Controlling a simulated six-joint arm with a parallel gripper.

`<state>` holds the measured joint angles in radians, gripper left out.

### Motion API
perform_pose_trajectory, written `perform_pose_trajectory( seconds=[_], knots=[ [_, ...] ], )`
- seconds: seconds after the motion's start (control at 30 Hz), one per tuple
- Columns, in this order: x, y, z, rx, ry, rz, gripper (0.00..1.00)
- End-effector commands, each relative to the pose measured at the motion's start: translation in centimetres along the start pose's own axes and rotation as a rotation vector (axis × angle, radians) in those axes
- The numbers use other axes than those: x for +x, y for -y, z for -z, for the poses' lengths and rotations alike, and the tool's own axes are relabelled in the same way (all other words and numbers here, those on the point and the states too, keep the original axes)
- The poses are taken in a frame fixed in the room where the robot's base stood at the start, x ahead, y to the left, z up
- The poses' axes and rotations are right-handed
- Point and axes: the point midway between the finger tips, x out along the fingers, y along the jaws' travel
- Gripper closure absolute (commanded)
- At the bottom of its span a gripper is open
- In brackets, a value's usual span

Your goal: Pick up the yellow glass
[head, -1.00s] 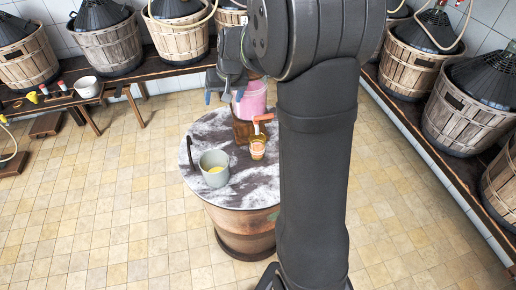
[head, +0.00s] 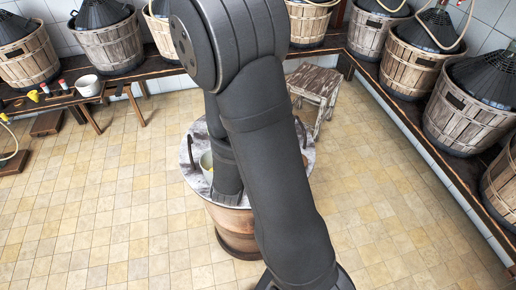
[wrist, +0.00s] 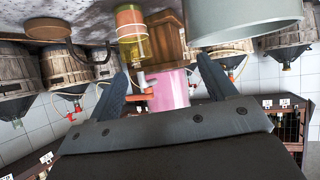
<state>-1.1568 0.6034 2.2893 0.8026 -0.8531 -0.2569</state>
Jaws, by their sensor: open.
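In the wrist view, which is upside down, the yellow glass (wrist: 132,46) stands on the round table top (wrist: 90,8). Its lower part looks orange. My gripper (wrist: 162,65) is open and empty, its two dark fingers apart. The glass lies beyond the fingertips, nearer the left finger in the picture, and I see no contact. In the head view my arm hides the glass and my gripper.
A grey pot (wrist: 245,22) stands close by on the right, and a pink container (wrist: 170,90) and wooden block (wrist: 168,42) are behind the glass. A red tap (wrist: 136,84) shows near the left finger. Demijohn baskets (head: 108,45) line the benches.

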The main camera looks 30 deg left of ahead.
Motion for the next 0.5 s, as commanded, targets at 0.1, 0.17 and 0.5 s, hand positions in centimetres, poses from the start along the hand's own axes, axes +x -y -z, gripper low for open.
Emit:
perform_pose_trajectory(
  seconds=[0.1,0.17,0.5],
  knots=[
    [-0.8,-1.9,-1.0,0.034,-0.06,-0.048,0.23],
    [-1.2,-2.6,-1.3,0.051,-0.086,-0.062,0.23],
    [0.0,-3.9,-1.2,0.09,-0.139,-0.083,0.23]
  ],
)
